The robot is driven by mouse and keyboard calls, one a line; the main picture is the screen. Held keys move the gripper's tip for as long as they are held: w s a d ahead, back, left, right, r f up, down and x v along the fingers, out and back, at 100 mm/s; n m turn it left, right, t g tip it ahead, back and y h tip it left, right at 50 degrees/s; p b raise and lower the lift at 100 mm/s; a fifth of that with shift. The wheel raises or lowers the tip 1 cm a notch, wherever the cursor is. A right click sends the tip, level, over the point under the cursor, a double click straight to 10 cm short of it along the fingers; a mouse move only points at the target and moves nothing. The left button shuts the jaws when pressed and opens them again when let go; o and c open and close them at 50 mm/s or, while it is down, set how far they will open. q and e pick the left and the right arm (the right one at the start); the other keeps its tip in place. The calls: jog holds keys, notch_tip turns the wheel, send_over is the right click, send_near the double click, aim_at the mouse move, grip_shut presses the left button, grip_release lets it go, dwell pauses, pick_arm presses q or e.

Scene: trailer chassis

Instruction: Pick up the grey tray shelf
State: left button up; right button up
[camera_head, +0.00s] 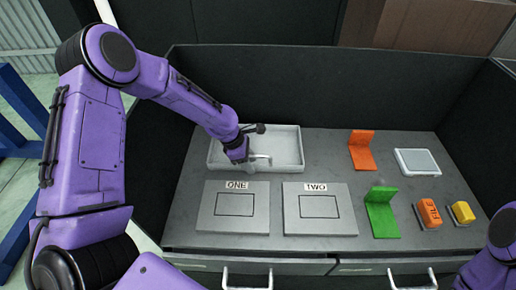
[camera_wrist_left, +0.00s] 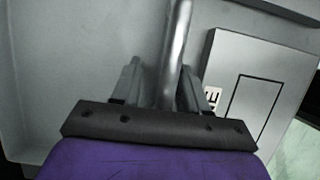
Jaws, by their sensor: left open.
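The grey tray shelf (camera_head: 287,142) is a shallow light-grey tray with a raised rim, flat at the back left of the dark bench. I cannot tell whether the fingers touch the bar. The tray floor (camera_wrist_left: 70,60) fills the left of that view. My arm hides part of the tray. My right gripper is out of view.
Plates labelled ONE (camera_head: 210,225) and TWO (camera_head: 345,222) lie in front of the tray. To the right are an orange bracket (camera_head: 361,152), a green bracket (camera_head: 381,218), a white-rimmed pad (camera_head: 417,162), and an orange (camera_head: 429,213) and a yellow block (camera_head: 463,212). Dark walls (camera_head: 320,90) enclose the back and sides.

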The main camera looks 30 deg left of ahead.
pick_arm(q)
jog(key=shift+d+f, duration=0.1)
jog(key=shift+f, duration=0.3)
jog(key=shift+w+r, duration=0.1)
grip_shut()
